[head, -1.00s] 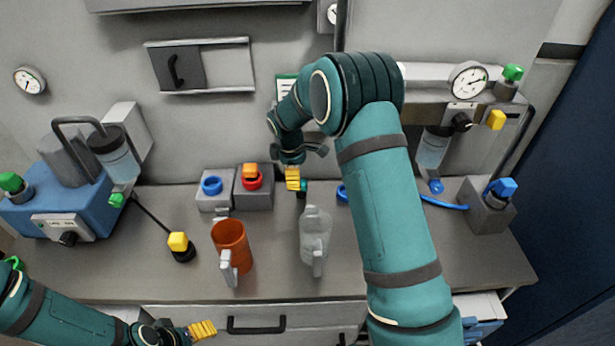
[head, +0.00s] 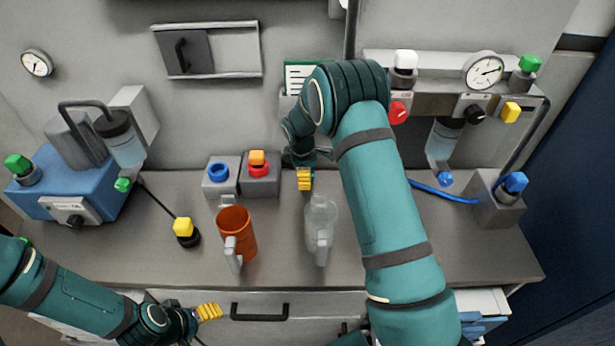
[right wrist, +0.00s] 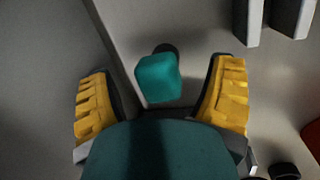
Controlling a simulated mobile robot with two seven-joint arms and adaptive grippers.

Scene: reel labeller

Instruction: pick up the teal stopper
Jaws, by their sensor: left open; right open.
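The teal stopper (right wrist: 158,78) shows in the right wrist view as a rounded block on a dark stem. It lies ahead of my right gripper (right wrist: 162,98), between the lines of its two spread yellow fingers and apart from both. In the head view my right gripper (head: 305,180) is over the back of the counter, behind the clear jug, and the stopper is hidden there. My left gripper (head: 208,312) is open and empty at the counter's front edge, low in the head view.
An orange jug (head: 236,238) and a clear jug (head: 320,232) stand on the counter (head: 275,262) in front of the right gripper. A yellow-topped knob (head: 183,227) stands further left.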

